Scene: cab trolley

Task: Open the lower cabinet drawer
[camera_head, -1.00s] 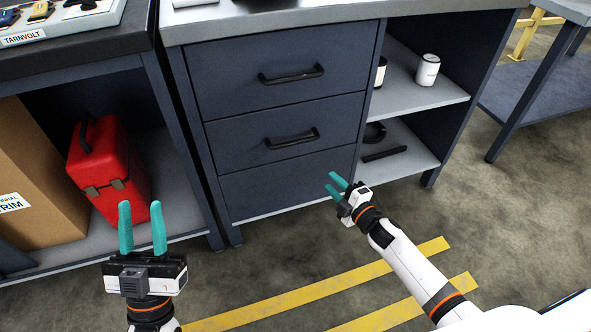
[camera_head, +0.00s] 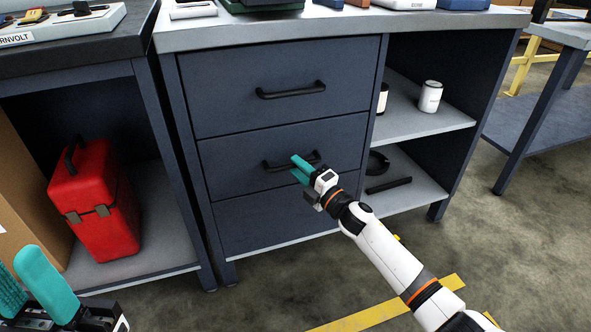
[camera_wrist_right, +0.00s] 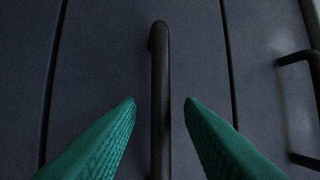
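The cabinet's lower drawer (camera_head: 225,168) is a dark blue-grey front with a black bar handle (camera_head: 280,163), below a similar upper drawer; both look closed. My right gripper (camera_head: 298,168) is in front of the lower handle, partly hiding its right part. In the right wrist view, its teal fingers (camera_wrist_right: 160,103) are open, one on each side of the black handle (camera_wrist_right: 161,75), with a gap on both sides. How far the fingertips reach past the bar is unclear. My left gripper (camera_head: 22,282) is at the bottom left corner, fingers apart and empty, partly cut off.
A plain panel (camera_head: 275,218) without a handle lies below the drawers. Open shelves (camera_head: 425,118) with a white can (camera_head: 430,96) are at right. A red toolbox (camera_head: 100,200) stands on the left bench's lower shelf. The floor in front is clear.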

